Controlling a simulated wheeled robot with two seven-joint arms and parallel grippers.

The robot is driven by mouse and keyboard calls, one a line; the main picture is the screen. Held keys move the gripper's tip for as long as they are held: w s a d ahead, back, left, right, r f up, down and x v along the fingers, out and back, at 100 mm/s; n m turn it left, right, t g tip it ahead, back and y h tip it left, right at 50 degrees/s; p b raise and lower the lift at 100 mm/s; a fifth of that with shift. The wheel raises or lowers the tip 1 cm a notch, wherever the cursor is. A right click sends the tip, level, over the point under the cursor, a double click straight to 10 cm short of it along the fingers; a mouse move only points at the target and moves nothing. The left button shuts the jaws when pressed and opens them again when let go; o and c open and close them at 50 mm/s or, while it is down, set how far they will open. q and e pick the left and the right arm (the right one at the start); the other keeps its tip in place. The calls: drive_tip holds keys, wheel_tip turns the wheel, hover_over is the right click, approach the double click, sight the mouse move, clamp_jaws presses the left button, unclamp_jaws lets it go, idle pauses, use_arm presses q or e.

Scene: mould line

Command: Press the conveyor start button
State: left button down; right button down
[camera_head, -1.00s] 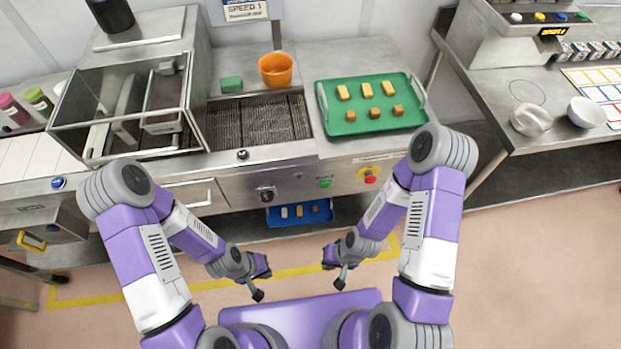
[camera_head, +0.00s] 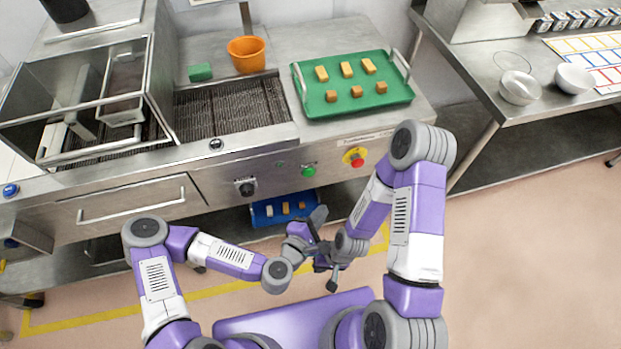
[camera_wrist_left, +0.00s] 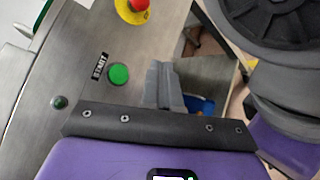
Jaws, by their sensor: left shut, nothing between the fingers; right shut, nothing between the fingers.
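The green start button (camera_head: 308,171) is on the front panel of the conveyor machine. In the left wrist view the green button (camera_wrist_left: 118,74) sits beside a START label (camera_wrist_left: 100,67). My left gripper (camera_head: 318,214) is shut and empty, raised in front of the panel, just below and right of the button in the head view. In the left wrist view its closed fingers (camera_wrist_left: 162,84) appear right of the button, with a visible gap in the picture. My right gripper (camera_head: 333,284) is shut and empty, low in front of the machine. Neither appears to touch the panel.
A red stop button (camera_head: 354,158) on a yellow plate is right of the green one. A dark knob (camera_head: 245,188) is to its left. A blue tray (camera_head: 263,219) with small pieces lies under the machine, behind my left gripper. A green tray (camera_head: 345,111) stands on top.

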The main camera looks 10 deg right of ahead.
use_arm(q)
drive_tip(key=shift+w+r+n, duration=0.1)
drive_tip(key=shift+r+n, duration=0.1)
drive_tip(key=shift+n, duration=0.1)
approach(315, 173)
drive_tip(key=shift+w+d+f, duration=0.3)
drive_tip(key=shift+w+d, duration=0.15)
drive_tip(key=shift+d, duration=0.25)
drive_tip(key=shift+w+d+f, duration=0.3)
drive_tip(key=shift+w+d, duration=0.1)
drive_tip(key=shift+d, duration=0.3)
drive_tip(key=shift+w+d+f, duration=0.25)
drive_tip(key=shift+w+d, duration=0.2)
drive_tip(key=shift+d, duration=0.25)
idle(0.6)
drive_tip(key=shift+w, duration=0.4)
drive_tip(key=shift+w, duration=0.45)
idle(0.5)
drive_tip(key=shift+s, duration=0.85)
